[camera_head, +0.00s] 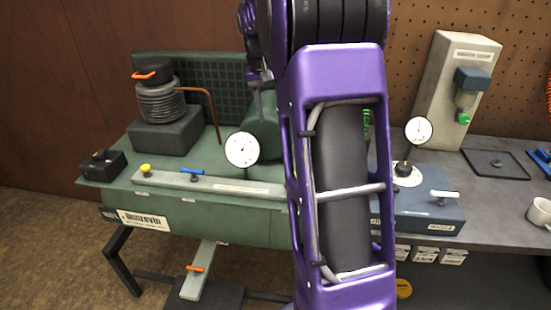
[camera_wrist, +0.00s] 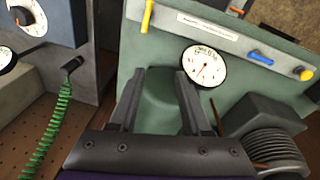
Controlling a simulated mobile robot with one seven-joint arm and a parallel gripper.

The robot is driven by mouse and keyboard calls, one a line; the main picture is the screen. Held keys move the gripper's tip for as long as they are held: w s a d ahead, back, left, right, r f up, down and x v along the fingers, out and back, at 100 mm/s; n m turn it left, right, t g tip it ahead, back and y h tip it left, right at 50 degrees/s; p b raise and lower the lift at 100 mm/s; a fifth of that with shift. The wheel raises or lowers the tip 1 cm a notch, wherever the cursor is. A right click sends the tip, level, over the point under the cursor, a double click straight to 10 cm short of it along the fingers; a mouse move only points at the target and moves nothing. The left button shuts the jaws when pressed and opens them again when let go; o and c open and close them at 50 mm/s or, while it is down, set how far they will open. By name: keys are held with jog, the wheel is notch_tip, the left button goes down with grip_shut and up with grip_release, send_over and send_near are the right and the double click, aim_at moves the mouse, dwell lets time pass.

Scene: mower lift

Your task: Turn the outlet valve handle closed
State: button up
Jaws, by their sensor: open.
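On the grey manifold bar (camera_head: 225,185) of the green compressor (camera_head: 210,215), a blue lever handle (camera_head: 192,171) lies near the middle, left of a round white gauge (camera_head: 241,149). In the wrist view the blue handle (camera_wrist: 260,57) is right of the gauge (camera_wrist: 205,66), and a yellow lever (camera_wrist: 147,15) is at the bar's other end. I cannot read which is the outlet valve handle. My gripper (camera_wrist: 160,75) is open and empty above a rounded green housing (camera_wrist: 162,100), apart from both levers. In the head view, my arm hides most of it.
A yellow knob (camera_head: 145,168) sits at the bar's left end. An orange handle (camera_head: 195,268) is below the tank. A finned cylinder (camera_head: 160,102) stands behind. A blue block (camera_head: 428,210) with a gauge is at right. A green coiled hose (camera_wrist: 50,130) hangs near my gripper.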

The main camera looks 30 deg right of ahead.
jog(key=s+d+f, duration=0.1)
jog(key=f, duration=0.5)
jog(key=s+d+f+m+g+b, duration=0.1)
jog(key=s+f, duration=0.1)
jog(key=f, duration=0.5)
jog(key=s+d+f+m+g+b, duration=0.1)
jog(key=d+f, duration=0.1)
jog(key=f, duration=0.5)
jog(key=shift+s+d, duration=0.1)
jog(key=shift+s, duration=0.25)
grip_shut()
